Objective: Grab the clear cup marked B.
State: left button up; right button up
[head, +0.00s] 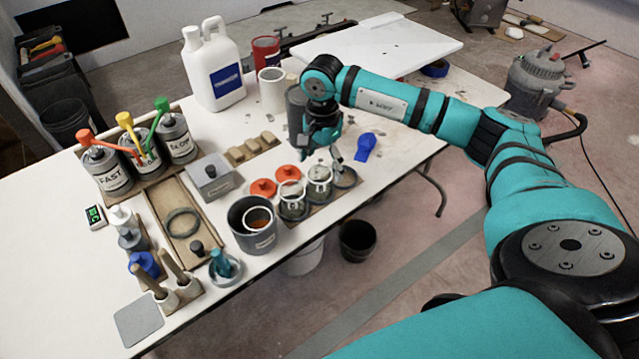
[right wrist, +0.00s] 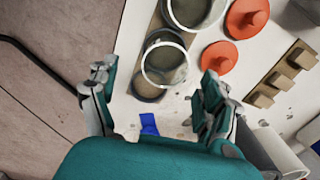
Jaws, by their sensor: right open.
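Two clear cups with pale rims stand on a wooden board at the table's front edge: a left clear cup (head: 293,207) and a right clear cup (head: 319,184). I cannot read a letter on either. A low dark ring (head: 345,178) lies on the board to their right. My right gripper (head: 327,157) is open and empty, pointing down above the right end of the board. In the right wrist view the gripper (right wrist: 155,77) has its fingers apart, with the nearer clear cup (right wrist: 166,62) showing between and beyond them. My left gripper is out of view.
Red lids (head: 264,187) lie behind the cups. A grey pot (head: 253,235) stands to their left, and a blue object (head: 365,147) lies to the right. Labelled cans (head: 107,172) and a white jug (head: 213,75) stand farther back.

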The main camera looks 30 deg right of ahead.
aim_at(320, 176)
jog(key=shift+w+a+f+p, duration=0.1)
jog(key=shift+w+f+p, duration=0.15)
jog(key=shift+f, duration=1.1)
jog(key=shift+w+f+p, duration=0.1)
jog(key=shift+f+p, duration=0.2)
jog(key=shift+f, duration=1.05)
jog(key=c, duration=1.1)
jog(key=shift+r, duration=0.15)
